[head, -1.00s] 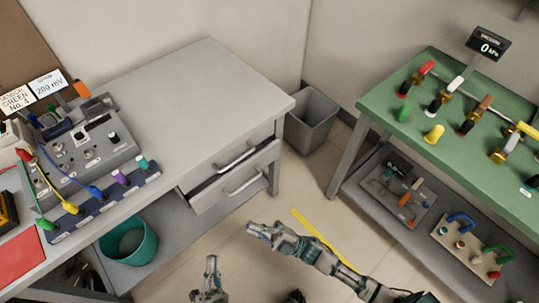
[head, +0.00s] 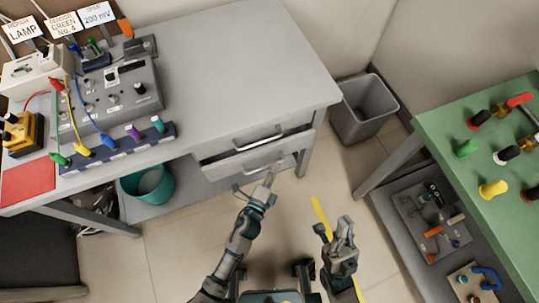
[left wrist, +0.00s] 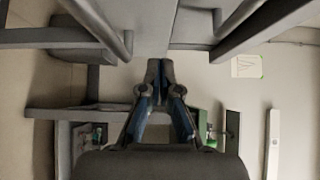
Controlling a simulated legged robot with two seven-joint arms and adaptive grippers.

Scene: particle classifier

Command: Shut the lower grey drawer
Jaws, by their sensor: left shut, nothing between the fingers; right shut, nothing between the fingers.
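The lower grey drawer (head: 225,168) sits under the right part of the grey workbench, beneath the upper drawer (head: 240,143). Its front stands a little proud of the upper one, with a narrow gap above it. A bar handle (head: 258,161) runs across it. My left gripper (head: 272,172) is shut and empty, its tips at or very near the right part of the lower drawer's front; contact is unclear. In the left wrist view, its closed fingertips (left wrist: 158,66) point at grey panels, with handle bars on both sides. My right gripper (head: 343,232) is shut and empty, away from the bench.
A grey bin (head: 366,108) stands right of the bench. A teal bucket (head: 148,184) sits on the lower shelf, left of the drawers. The green table (head: 480,150) stands at right. Bare floor lies between the tables, with a yellow strip (head: 321,215).

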